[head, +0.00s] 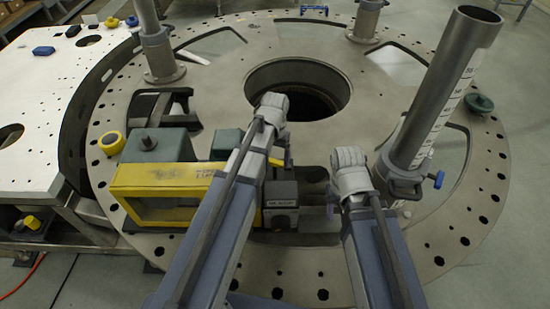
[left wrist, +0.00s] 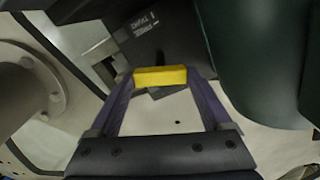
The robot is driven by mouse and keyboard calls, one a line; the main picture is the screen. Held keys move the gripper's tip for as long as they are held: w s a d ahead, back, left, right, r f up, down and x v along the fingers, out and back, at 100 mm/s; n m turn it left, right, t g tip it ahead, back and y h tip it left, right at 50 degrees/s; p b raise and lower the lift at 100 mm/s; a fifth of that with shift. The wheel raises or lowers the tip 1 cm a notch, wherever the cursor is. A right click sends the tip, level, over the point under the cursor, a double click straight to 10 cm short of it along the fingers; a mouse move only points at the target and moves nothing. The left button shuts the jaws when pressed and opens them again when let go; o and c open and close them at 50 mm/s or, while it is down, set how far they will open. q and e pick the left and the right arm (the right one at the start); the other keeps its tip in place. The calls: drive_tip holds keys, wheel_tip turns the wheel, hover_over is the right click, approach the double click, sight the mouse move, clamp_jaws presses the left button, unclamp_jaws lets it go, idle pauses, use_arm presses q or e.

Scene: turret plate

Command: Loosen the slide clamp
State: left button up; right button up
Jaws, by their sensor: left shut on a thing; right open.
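A yellow bar-shaped handle (left wrist: 160,76) lies crosswise between the fingers of my left gripper (left wrist: 160,82) in the left wrist view, and the gripper is shut on it. Just beyond it is a dark block with white lettering (left wrist: 140,30), likely part of the slide clamp. In the head view, a bit of yellow handle (head: 280,162) shows right of my left arm, whose wrist hides the fingers. A dark labelled block (head: 281,205) sits below it. My right gripper (head: 351,172) is open, left of the large grey tube; its fingers are mostly hidden.
The round turret plate (head: 225,75) has a large central hole. A yellow frame (head: 160,181) and a green housing (head: 157,146) stand at left. A tall grey tube (head: 445,85) rises at right. A grey flanged post (left wrist: 25,90) is at left in the left wrist view.

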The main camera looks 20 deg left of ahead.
use_arm(q)
drive_tip(key=shift+n, duration=2)
drive_tip(key=o, duration=1.2)
drive_tip(key=shift+c, duration=0.2)
wheel_tip(320, 180, up, 8)
drive_tip(key=p, duration=0.8)
drive_tip(key=shift+f, duration=0.1)
